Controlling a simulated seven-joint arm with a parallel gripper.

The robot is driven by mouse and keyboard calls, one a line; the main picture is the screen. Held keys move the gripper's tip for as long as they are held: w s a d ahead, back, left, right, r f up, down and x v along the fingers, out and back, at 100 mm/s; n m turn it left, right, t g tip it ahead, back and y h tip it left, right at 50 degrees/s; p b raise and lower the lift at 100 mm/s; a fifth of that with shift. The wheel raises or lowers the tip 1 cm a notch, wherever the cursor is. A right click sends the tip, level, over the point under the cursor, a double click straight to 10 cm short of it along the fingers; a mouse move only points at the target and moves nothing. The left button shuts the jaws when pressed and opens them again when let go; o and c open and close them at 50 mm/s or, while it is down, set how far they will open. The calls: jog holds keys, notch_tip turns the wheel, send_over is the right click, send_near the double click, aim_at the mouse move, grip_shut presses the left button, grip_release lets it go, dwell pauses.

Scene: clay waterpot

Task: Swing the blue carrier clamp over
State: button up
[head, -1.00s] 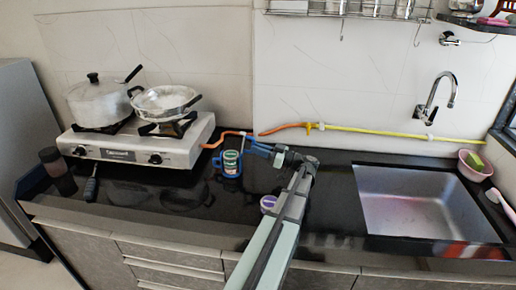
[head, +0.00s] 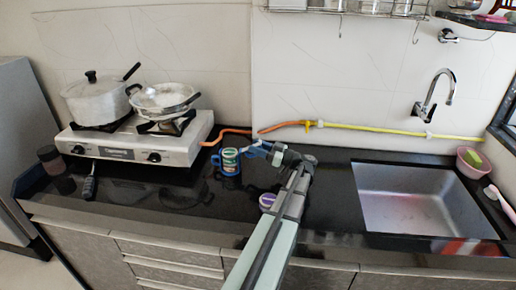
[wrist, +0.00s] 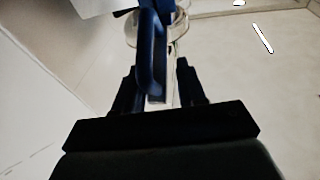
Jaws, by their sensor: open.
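A small jar with a pale green label (head: 230,156) stands on the dark counter right of the stove. A blue carrier (head: 219,173) surrounds its lower part. A blue piece, apparently the carrier clamp (head: 262,147), reaches from near the jar toward my gripper. In the wrist view a long blue bar (wrist: 150,60) stands between my gripper's dark fingers (wrist: 160,85), nearer the left one. My gripper is open around it, with a gap on the right side. The clamp's far end and hinge cannot be made out.
A stove (head: 135,145) with a pot (head: 97,100) and a pan (head: 163,97) stands left. An orange hose (head: 228,131) runs behind the jar. The sink (head: 425,205) is to the right.

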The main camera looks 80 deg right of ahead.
aim_at(258, 145)
jog(key=shift+r, duration=5.05)
jog(key=shift+w, duration=0.1)
